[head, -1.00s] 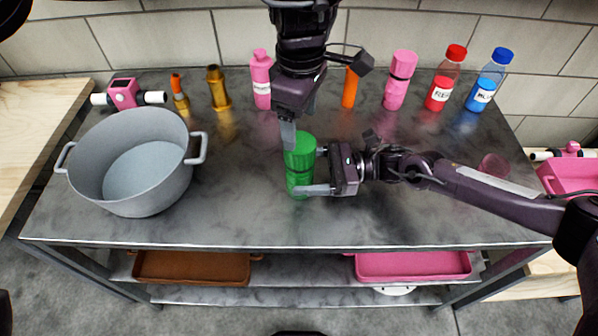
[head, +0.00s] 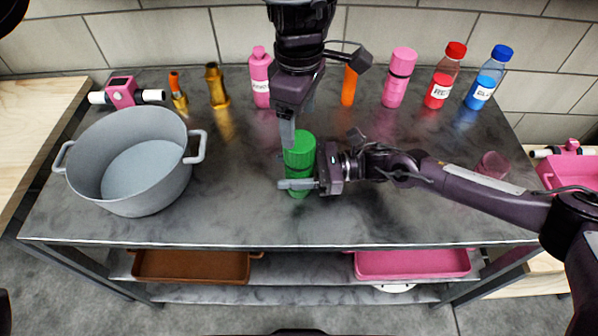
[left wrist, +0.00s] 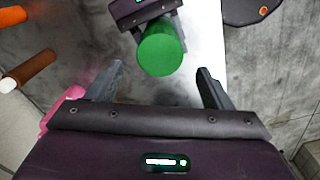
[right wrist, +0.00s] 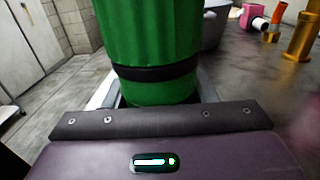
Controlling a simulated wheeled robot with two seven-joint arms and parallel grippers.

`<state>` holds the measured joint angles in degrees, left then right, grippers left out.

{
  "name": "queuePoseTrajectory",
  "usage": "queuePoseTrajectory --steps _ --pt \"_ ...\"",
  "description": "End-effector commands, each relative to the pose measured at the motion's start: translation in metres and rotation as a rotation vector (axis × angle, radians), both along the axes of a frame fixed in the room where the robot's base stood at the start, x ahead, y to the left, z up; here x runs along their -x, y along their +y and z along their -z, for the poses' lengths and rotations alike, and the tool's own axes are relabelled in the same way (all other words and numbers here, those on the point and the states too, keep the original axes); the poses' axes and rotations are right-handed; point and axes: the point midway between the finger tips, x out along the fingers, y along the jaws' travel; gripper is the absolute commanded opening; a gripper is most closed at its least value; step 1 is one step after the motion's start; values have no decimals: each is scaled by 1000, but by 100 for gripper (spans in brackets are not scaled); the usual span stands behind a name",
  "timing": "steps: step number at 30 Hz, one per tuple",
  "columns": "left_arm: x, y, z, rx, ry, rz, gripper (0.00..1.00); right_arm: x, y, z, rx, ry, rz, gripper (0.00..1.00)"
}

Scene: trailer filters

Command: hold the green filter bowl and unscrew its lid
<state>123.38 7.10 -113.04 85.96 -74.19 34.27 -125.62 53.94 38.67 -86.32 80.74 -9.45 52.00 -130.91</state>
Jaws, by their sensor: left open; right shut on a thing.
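The green filter bowl (head: 298,185) stands upright on the metal table, with its ribbed green lid (head: 299,148) on top and a dark band between them. My right gripper (head: 297,184) is shut on the lower bowl from the right. In the right wrist view the green bowl (right wrist: 160,88) fills the space between the fingers. My left gripper (head: 288,135) is open and points down just above and beside the lid. In the left wrist view the round lid top (left wrist: 161,52) lies ahead, between and beyond the open fingertips (left wrist: 160,75). The far finger is hidden in the head view.
A large grey pot (head: 140,165) stands at the left. Behind are a pink bottle (head: 261,78), an orange cylinder (head: 349,86), another pink bottle (head: 398,78), a red bottle (head: 445,78) and a blue bottle (head: 488,80). The table's front middle is clear.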

Motion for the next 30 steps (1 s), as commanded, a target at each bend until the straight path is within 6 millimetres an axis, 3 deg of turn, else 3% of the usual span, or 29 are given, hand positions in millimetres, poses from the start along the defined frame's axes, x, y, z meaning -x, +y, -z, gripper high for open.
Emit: queuePoseTrajectory --steps 1,4,18,30 --pt "0 0 0 0 0 0 74 0 0 0 0 0 0 14" --pt "0 0 0 0 0 5 74 0 0 0 0 0 0 1" --pt "0 0 3 1 1 383 74 0 0 0 0 -1 0 0" --pt "1 1 59 0 4 394 74 0 0 -1 -1 -1 0 0"
